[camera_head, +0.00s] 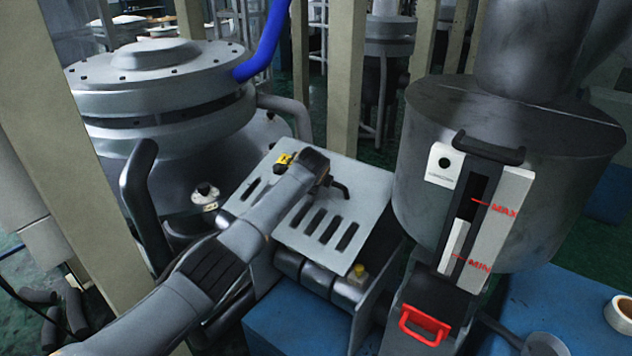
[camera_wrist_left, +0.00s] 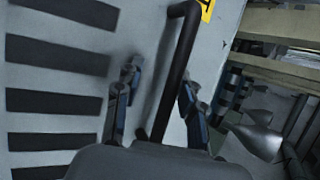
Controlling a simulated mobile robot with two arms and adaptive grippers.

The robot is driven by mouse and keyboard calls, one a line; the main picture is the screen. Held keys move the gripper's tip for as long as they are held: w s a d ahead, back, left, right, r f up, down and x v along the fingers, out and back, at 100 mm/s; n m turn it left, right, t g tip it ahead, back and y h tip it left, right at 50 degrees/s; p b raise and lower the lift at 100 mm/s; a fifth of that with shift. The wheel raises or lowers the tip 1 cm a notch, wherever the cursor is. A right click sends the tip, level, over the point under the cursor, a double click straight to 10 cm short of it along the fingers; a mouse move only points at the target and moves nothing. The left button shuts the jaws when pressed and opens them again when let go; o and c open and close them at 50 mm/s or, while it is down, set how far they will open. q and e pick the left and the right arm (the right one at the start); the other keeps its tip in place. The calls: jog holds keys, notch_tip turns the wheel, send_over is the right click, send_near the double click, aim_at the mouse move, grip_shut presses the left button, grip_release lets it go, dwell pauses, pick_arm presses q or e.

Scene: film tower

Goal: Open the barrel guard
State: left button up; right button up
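The barrel guard (camera_head: 318,223) is a light grey slotted panel in the middle of the head view, lying sloped over dark rollers. Its slotted face (camera_wrist_left: 60,100) fills the left of the left wrist view. A dark bar handle (camera_wrist_left: 180,45) stands on it, and its bent end (camera_head: 341,188) shows in the head view. My left gripper (camera_wrist_left: 160,80) is open, with one finger on each side of the handle and visible gaps to it. In the head view my left gripper (camera_head: 322,178) hides most of the handle. My right gripper is not in view.
A grey hopper (camera_head: 415,200) with MAX and MIN marks stands right of the guard, with a red handle (camera_head: 425,327) below. A round metal vessel (camera_head: 160,85) stands behind left. Beige posts (camera_head: 345,80) rise behind. A tape roll (camera_head: 622,313) lies on the blue surface at right.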

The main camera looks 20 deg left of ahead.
pick_arm(q)
jog(key=shift+s+r, duration=0.3)
jog(key=shift+s, duration=0.1)
jog(key=v, duration=1.1)
